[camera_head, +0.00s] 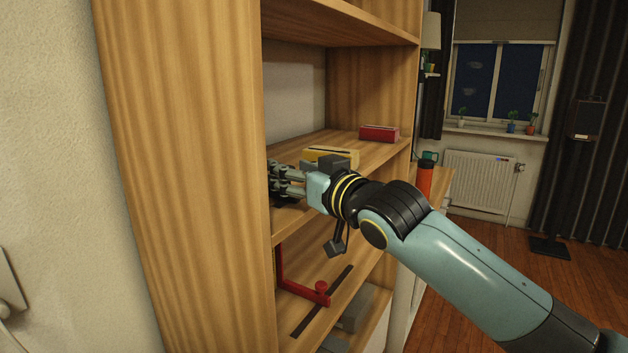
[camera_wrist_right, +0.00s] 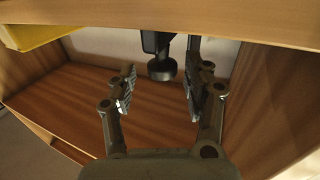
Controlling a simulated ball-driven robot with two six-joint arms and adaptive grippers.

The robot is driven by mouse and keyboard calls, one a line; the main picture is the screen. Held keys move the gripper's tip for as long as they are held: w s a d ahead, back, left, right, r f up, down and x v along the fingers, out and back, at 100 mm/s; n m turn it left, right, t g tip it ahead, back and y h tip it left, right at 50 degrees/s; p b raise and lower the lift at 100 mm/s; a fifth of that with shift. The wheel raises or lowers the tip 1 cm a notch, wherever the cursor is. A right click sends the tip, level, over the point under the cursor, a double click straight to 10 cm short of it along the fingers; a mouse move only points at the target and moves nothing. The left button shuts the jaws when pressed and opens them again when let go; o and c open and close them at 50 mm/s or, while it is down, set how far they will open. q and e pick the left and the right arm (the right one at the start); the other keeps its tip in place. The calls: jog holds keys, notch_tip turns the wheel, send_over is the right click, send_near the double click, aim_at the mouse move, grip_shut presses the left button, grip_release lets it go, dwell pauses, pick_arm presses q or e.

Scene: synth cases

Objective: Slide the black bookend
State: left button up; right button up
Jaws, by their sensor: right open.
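The black bookend (camera_wrist_right: 150,42) shows in the right wrist view at top centre, with a round black knob (camera_wrist_right: 162,69) on it. In the head view only a dark bit (camera_head: 286,201) shows below my right gripper; the arm and fingers hide most of it. My right gripper (camera_head: 276,178) reaches into the middle shelf near the left side panel. In the wrist view its fingers (camera_wrist_right: 159,90) are spread and empty, with the knob beyond and between the fingertips. I cannot tell whether a finger touches it. My left gripper is not in view.
A red bookend (camera_head: 303,288), a dark strip (camera_head: 322,302) and a grey item (camera_head: 358,310) are below. The wooden side panel (camera_head: 190,150) bounds the left; an orange bottle (camera_head: 425,180) stands outside right.

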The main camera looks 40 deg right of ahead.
jog(key=s, duration=1)
jog(key=shift+f, duration=0.15)
